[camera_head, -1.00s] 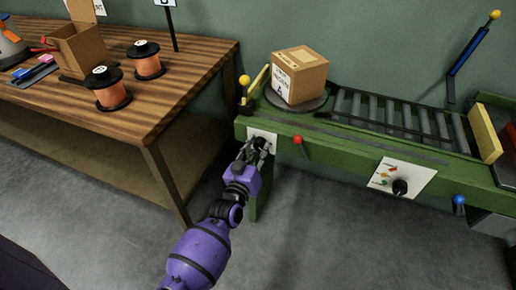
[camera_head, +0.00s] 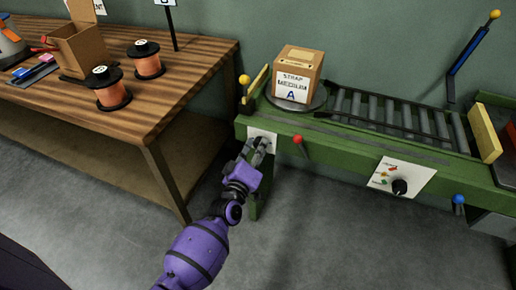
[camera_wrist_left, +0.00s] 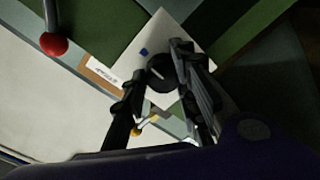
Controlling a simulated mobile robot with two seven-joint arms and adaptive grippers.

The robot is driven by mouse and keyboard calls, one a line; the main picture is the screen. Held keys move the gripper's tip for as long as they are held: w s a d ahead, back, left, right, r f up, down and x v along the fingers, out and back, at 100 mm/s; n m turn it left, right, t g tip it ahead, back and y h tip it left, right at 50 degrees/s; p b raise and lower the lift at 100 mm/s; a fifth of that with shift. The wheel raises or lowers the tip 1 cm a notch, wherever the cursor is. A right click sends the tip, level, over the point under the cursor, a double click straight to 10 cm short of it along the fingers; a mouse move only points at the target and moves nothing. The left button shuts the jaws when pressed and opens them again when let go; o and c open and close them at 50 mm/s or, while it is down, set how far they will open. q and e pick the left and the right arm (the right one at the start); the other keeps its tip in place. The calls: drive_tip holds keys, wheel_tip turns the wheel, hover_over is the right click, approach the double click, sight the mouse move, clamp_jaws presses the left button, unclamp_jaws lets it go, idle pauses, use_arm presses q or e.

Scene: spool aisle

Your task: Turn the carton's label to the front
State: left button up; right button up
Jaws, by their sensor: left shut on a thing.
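The cardboard carton (camera_head: 304,62) stands upright on a dark round turntable (camera_head: 318,103) at the left end of the green conveyor. Its white label (camera_head: 292,87), reading "STRAP MEDIUM A", is on the side facing the conveyor's front edge. My left gripper (camera_head: 257,145) is at the white plate (camera_head: 263,133) on the conveyor's front, below the turntable. In the left wrist view its fingers (camera_wrist_left: 160,75) are shut on a dark round knob (camera_wrist_left: 161,70) on that plate, which bears a small blue mark. The fingers mostly hide the knob in the head view. My right gripper is out of view.
A red-ball lever (camera_head: 298,140) is just right of my left gripper; it also shows in the wrist view (camera_wrist_left: 54,44). A second panel with a black knob (camera_head: 399,187) is farther right. A wooden table (camera_head: 170,90) with copper spools stands left. The floor in front is clear.

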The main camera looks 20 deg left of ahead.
use_arm(q)
drive_tip(key=shift+d+r, duration=0.3)
drive_tip(key=o, duration=1)
drive_tip(key=shift+f, duration=0.1)
drive_tip(key=s, duration=1.2)
drive_tip(key=shift+a, duration=0.3)
